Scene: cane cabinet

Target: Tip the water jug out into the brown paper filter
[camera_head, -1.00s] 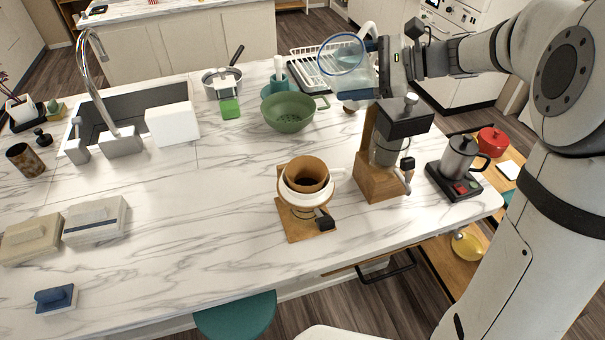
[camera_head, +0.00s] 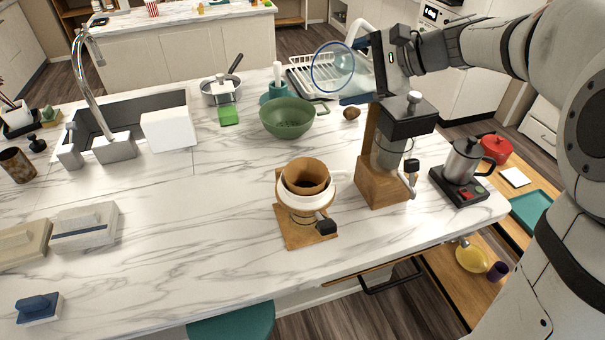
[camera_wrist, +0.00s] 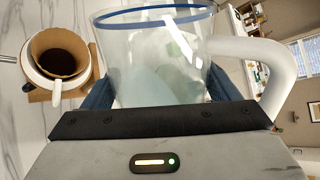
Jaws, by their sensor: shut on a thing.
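The water jug is a clear glass jug (camera_head: 331,66) with a blue rim and a white handle. It lies tilted on its side in the head view, its mouth facing left, above the back of the counter. My gripper (camera_head: 362,98) is shut on the jug; its blue fingers also show on both sides of the glass in the wrist view (camera_wrist: 158,100). The brown paper filter (camera_head: 305,174) sits in a white dripper (camera_head: 302,198) on a wooden stand, with dark grounds inside. In the wrist view the filter (camera_wrist: 60,55) is left of the jug, apart from it. The water level is unclear.
A wooden coffee grinder (camera_head: 383,182) stands right of the dripper, between it and my arm. A green colander (camera_head: 287,116) is behind. A kettle (camera_head: 462,160) sits on a black scale at right.

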